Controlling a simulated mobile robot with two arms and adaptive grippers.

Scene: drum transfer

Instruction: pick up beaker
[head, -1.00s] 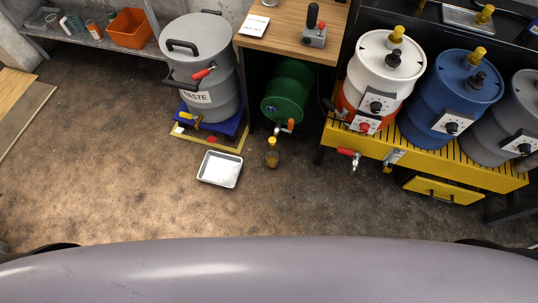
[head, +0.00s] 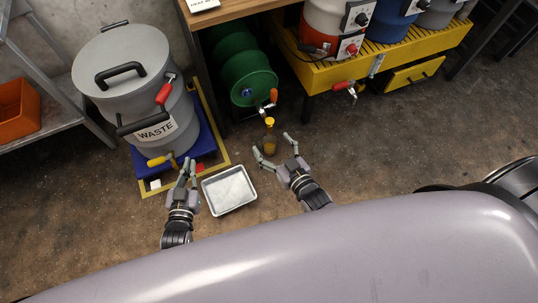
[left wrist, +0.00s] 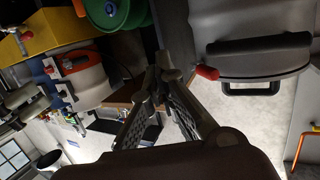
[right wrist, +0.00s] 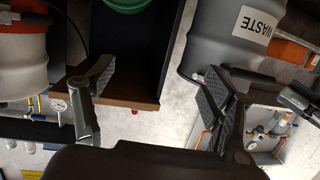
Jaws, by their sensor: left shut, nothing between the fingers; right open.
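A small amber vessel with a yellow top (head: 269,146), which I take as the beaker, stands on the floor in front of the green drum (head: 247,78). In the head view my right gripper (head: 272,144) is open, its fingers spread to either side of the vessel. I cannot tell whether they are level with it or above it. My left gripper (head: 188,165) is shut and empty, left of the metal tray (head: 229,190). Its closed fingers also show in the left wrist view (left wrist: 160,75). Neither wrist view shows the vessel.
The grey waste drum (head: 137,85) stands on a blue base (head: 205,140) at the left, with a yellow-handled tap low in front. A red-handled tap (head: 345,87) juts from the yellow stand (head: 330,72) at the right. Floor right of my right gripper is clear.

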